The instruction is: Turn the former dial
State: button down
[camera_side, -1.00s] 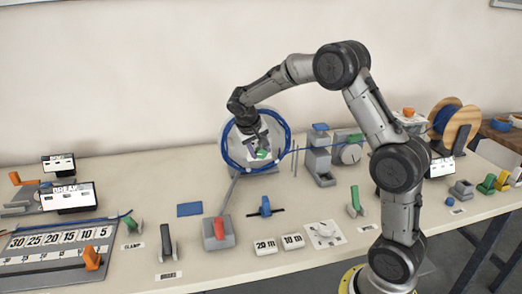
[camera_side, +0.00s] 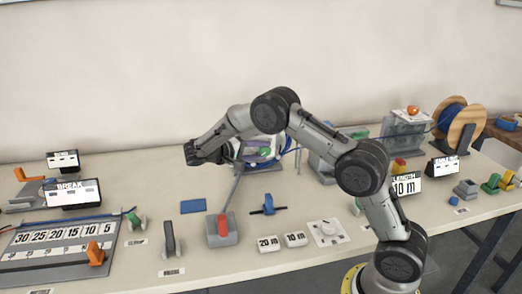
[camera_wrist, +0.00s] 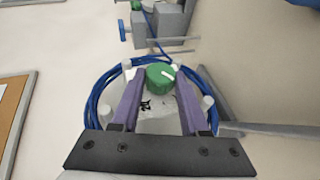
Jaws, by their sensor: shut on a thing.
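The former dial is a green round knob (camera_wrist: 160,76) with a white pointer mark, at the centre of the pale former (camera_wrist: 155,120). Blue cable (camera_wrist: 93,105) is wound in a ring around the former, over light pegs. My gripper (camera_wrist: 160,82) has its two purple fingers on either side of the green knob and is shut on it. In the side view, my gripper (camera_side: 258,152) is at the former, and my wrist hides much of the former and its cable ring.
Blue cable runs from the former to a grey block (camera_wrist: 172,20). In the side view, a red-handled grey block (camera_side: 222,230) and a blue-handled part (camera_side: 268,206) stand in front. A wooden spool (camera_side: 463,130) stands at the right.

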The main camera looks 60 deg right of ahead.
jog(key=shift+f+n+g+h, duration=0.15)
jog(key=shift+n+g+h, duration=0.2)
jog(key=shift+h, duration=0.35)
jog(key=shift+c, duration=2.1)
grip_release()
jog(key=shift+a, duration=0.1)
jog(key=v, duration=1.3)
jog(key=shift+w+a, duration=0.25)
jog(key=shift+a, duration=0.05)
jog(key=shift+d, duration=0.1)
